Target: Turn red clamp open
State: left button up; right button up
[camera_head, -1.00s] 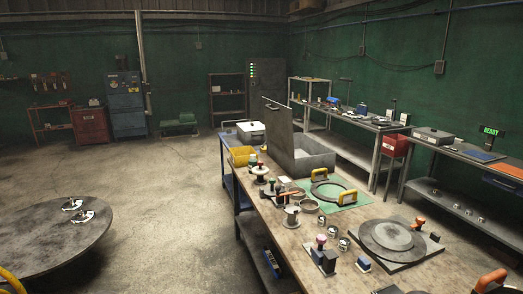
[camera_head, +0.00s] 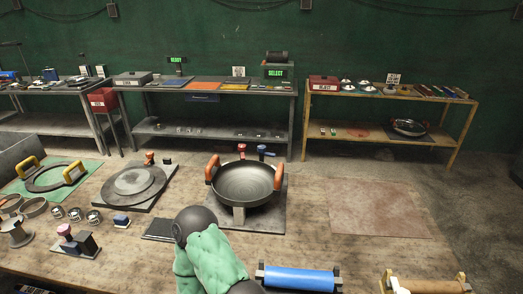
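A red-handled clamp (camera_head: 241,149) stands at the back edge of the grey plate (camera_head: 270,222) under the pan. Its handle looks upright, but its jaw is hidden behind the pan rim. A blue-handled clamp (camera_head: 264,152) stands just right of it. The dark round pan (camera_head: 244,182) with two orange handles sits on the plate in front of both clamps. Neither of my grippers shows in the head view.
A lumpy green thing with a dark round end (camera_head: 214,256) is at the bottom middle. A blue roller (camera_head: 298,278) lies right of it. A disc fixture (camera_head: 138,184) is left of the pan. The brownish mat (camera_head: 385,208) at right is bare.

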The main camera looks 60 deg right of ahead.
aim_at(242, 147)
jog(key=z, duration=1.7)
jog(key=j, duration=0.2)
